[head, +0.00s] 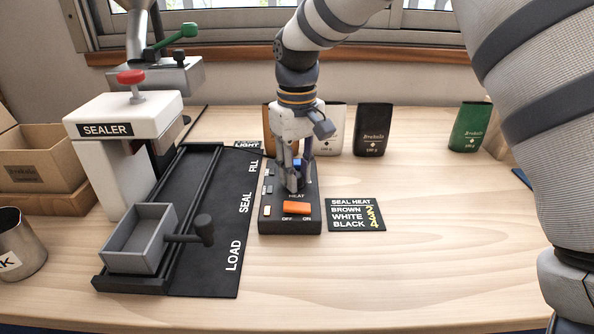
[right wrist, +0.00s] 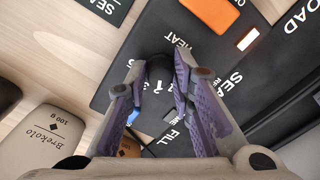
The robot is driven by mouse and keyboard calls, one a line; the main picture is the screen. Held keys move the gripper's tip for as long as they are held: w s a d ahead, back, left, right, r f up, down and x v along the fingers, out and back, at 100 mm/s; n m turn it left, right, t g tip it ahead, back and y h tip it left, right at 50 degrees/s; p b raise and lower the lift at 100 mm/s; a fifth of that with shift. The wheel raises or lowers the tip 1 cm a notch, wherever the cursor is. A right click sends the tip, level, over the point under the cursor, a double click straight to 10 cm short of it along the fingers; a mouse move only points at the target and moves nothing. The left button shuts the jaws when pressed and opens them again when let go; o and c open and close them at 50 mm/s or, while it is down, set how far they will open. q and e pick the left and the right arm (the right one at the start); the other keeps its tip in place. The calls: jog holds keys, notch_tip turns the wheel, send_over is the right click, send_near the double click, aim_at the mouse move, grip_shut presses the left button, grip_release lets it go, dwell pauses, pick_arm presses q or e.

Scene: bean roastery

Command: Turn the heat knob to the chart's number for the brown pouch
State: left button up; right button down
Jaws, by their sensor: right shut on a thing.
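The black control box (head: 309,222) stands mid-table with the printed word HEAT. My right gripper (head: 296,183) points down over it, its fingers closed around the dark heat knob (right wrist: 159,70). The knob is mostly hidden in the head view; in the right wrist view it sits between the fingertips, and I cannot tell which number it points to. The SEAL HEAT chart (head: 345,222) lies right of the box, listing brown, white and black with small yellow numbers, hard to read surely. The brown pouch (head: 268,117) stands behind my right arm, mostly hidden. My left gripper is not in view.
An orange OFF/ON switch (head: 297,208) is at the box's front. The sealer (head: 125,118) and a grey tray (head: 137,238) are to the left. White (head: 337,122), black (head: 373,129) and green (head: 468,127) pouches stand at the back. The front right table is clear.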

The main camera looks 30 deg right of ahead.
jog(key=shift+f, duration=0.1)
dwell(0.3)
jog(key=c, duration=1.4)
grip_release()
jog(key=shift+o, duration=0.2)
notch_tip(320, 180, up, 12)
